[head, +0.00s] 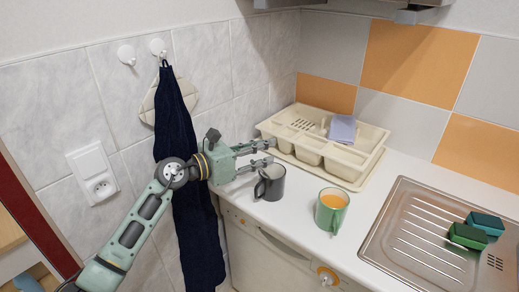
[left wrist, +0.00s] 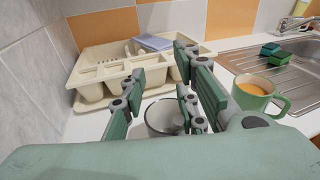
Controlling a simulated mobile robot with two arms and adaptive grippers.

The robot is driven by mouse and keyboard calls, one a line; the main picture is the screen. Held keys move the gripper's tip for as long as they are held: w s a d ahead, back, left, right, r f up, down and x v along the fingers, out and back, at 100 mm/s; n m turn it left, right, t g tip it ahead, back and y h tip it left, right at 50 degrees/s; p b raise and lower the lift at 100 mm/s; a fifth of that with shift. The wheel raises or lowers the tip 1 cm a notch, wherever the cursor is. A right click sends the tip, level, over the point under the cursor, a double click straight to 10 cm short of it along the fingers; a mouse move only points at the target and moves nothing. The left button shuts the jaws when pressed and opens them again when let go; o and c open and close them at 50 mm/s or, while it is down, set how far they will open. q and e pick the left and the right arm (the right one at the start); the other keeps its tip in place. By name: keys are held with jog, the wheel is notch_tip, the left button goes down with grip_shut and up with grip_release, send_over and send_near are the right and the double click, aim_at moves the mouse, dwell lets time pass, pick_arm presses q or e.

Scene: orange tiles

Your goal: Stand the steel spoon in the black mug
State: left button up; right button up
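The black mug (head: 271,184) stands upright on the white counter near its left edge. In the left wrist view the mug (left wrist: 162,118) shows between and beyond the fingers, with its pale inside visible and part of it hidden by them. My left gripper (head: 269,153) is just behind and above the mug in the head view, its fingers spread and pointing right. In the left wrist view the gripper (left wrist: 160,75) has a clear gap between its fingers and nothing visible in it. I cannot make out the steel spoon in either view. My right gripper is out of view.
A cream dish rack (head: 355,178) with a bluish cloth (head: 342,129) stands behind the mug. A green mug (head: 331,211) with orange contents is to the right. The steel sink drainer (head: 407,232) holds green sponges (head: 467,236). A dark towel (head: 178,130) hangs behind my left arm.

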pick_arm(q)
notch_tip(320, 180, up, 10)
dwell(0.5)
dwell(0.6)
